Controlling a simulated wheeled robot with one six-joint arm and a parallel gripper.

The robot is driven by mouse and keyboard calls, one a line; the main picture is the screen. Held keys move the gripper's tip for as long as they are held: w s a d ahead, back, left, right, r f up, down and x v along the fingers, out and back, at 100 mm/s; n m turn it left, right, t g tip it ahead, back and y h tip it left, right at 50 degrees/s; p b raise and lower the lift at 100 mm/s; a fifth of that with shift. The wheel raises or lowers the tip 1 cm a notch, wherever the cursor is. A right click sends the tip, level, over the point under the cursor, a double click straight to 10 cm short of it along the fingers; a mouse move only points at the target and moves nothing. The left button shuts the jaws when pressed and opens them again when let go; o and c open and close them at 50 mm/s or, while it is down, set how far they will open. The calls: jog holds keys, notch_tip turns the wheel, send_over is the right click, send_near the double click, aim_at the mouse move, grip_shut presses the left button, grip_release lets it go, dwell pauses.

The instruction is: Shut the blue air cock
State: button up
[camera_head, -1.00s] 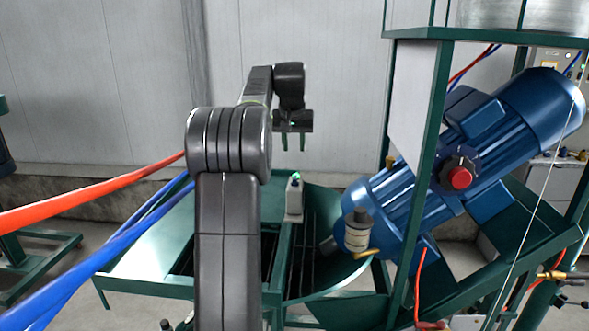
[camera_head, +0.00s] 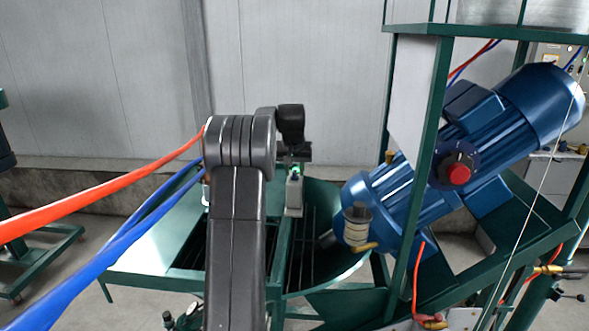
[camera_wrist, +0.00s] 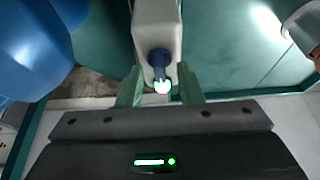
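The blue air cock (camera_wrist: 158,60) is a small dark blue handle with a glowing whitish tip, on a pale grey box (camera_wrist: 152,25) in the wrist view. The same box (camera_head: 294,196) stands upright on the green frame in the head view, with a green glow at its top. My gripper (camera_wrist: 160,88) is open, its two green fingers apart on either side of the cock's tip. I see a gap on both sides, and no clear contact. In the head view my gripper is just above the box, and its fingertips are hard to make out.
A large blue motor (camera_head: 490,125) with a red knob (camera_head: 459,174) lies tilted right of the box, behind a green post (camera_head: 425,170). Red and blue hoses (camera_head: 100,200) cross at left.

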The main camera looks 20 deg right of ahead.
grip_shut()
